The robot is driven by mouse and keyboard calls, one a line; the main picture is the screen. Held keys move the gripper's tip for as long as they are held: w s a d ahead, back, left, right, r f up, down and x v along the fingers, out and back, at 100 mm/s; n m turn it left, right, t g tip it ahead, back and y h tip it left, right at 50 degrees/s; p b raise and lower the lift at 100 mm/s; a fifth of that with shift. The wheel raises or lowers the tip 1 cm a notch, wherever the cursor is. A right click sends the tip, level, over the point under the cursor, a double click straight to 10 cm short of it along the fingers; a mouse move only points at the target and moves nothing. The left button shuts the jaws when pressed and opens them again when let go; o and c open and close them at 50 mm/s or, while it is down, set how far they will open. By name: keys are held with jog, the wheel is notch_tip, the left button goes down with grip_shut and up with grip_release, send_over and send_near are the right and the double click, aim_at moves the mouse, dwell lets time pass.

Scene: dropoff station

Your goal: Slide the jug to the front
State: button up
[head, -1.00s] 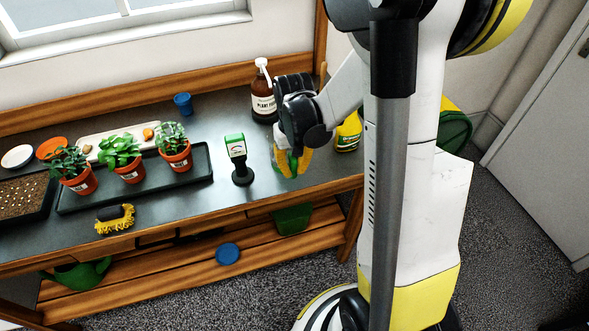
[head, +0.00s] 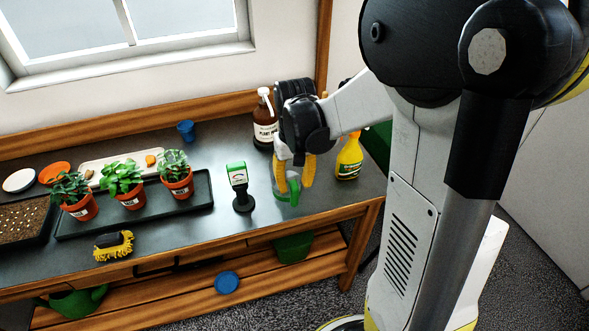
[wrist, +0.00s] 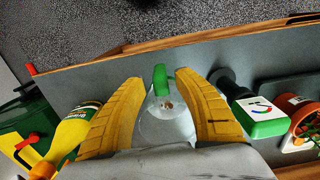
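The jug (head: 279,181) is clear with a green handle and stands on the grey bench top near its front edge, right of the meter. In the wrist view the jug (wrist: 166,122) is between my two yellow fingers, its green handle pointing toward the bench's front edge. My gripper (head: 295,185) is over the jug from above, one finger on each side. The fingers are spread in the wrist view (wrist: 160,90); I see no clear grip on the jug. The fingers and wrist hide part of it.
A yellow spray bottle (head: 349,160) stands close on the right, a green-faced meter (head: 238,175) close on the left. A brown plant food bottle (head: 264,130) stands behind. Potted plants on a dark tray (head: 140,198) are farther left. The bench's front edge (head: 310,215) is near.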

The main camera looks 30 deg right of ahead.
notch_tip(320, 180, up, 6)
jog(key=shift+r, duration=0.15)
dwell(0.6)
jog(key=s+a+r+n+t, duration=0.1)
jog(key=s+a+r+t, duration=0.1)
jog(key=s+a, duration=0.3)
jog(key=s+a+r+n+t, duration=0.2)
jog(key=s+a+r+t, duration=0.1)
jog(key=s+a+t, duration=0.1)
jog(key=shift+s+a+t, duration=0.4)
jog(key=shift+a+t, duration=0.2)
jog(key=shift+a, duration=0.65)
